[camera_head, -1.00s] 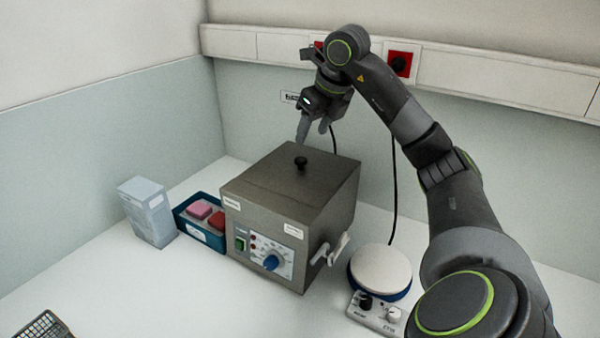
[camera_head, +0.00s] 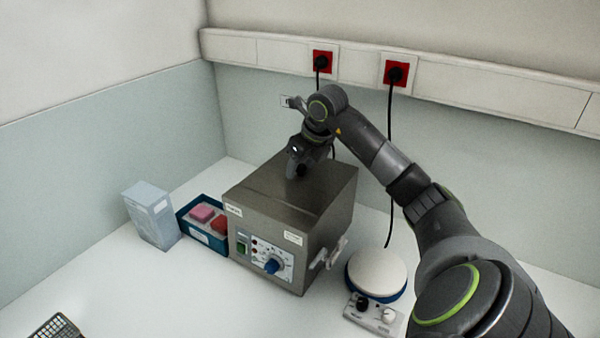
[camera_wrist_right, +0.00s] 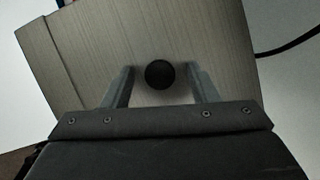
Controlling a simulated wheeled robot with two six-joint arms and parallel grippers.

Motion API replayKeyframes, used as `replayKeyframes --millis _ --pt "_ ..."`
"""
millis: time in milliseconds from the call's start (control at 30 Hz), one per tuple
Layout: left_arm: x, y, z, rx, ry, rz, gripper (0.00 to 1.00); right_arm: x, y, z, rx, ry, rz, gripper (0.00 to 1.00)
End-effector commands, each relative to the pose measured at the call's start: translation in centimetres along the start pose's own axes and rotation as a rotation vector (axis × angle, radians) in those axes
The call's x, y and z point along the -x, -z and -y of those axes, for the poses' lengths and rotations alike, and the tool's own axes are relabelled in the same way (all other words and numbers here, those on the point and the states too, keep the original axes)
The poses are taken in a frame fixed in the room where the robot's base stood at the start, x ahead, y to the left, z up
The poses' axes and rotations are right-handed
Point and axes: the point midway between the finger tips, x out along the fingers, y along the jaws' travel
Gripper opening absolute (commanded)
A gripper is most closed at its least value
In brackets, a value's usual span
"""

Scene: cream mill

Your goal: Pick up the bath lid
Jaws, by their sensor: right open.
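The bath lid (camera_head: 322,185) is the flat brushed-metal top of a box-shaped water bath (camera_head: 312,238) in the middle of the bench. Its round black knob (camera_wrist_right: 159,74) shows in the right wrist view, between the two fingers and apart from both. My right gripper (camera_head: 298,172) is down at the lid and hides most of the knob in the head view. In the right wrist view the right gripper (camera_wrist_right: 160,82) is open, with one finger on each side of the knob. My left gripper is not in view.
A blue tray (camera_head: 190,228) with pink and red blocks and a pale box (camera_head: 152,216) stand left of the bath. A round-topped stirrer (camera_head: 377,270) stands to its right. A wire basket (camera_head: 57,328) is at the lower left. Sockets (camera_head: 397,74) with cables are on the wall behind.

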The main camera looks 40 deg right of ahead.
Motion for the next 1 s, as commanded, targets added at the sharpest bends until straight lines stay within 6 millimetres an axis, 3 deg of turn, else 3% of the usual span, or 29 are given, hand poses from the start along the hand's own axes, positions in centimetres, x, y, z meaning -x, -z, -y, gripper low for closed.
replayKeyframes --millis 67,433,767,1000 --pt "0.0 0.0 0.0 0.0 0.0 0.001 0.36 0.0 0.0 0.0 0.0 0.0 0.0 0.54" --pt "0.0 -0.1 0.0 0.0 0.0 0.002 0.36 0.1 -0.1 0.0 0.0 0.001 0.002 0.08" --pt "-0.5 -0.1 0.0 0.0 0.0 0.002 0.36 0.8 -0.4 0.0 0.001 0.002 0.004 0.08" --pt "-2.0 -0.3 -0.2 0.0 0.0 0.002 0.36 4.4 -1.9 0.0 0.0 0.001 0.007 0.08"
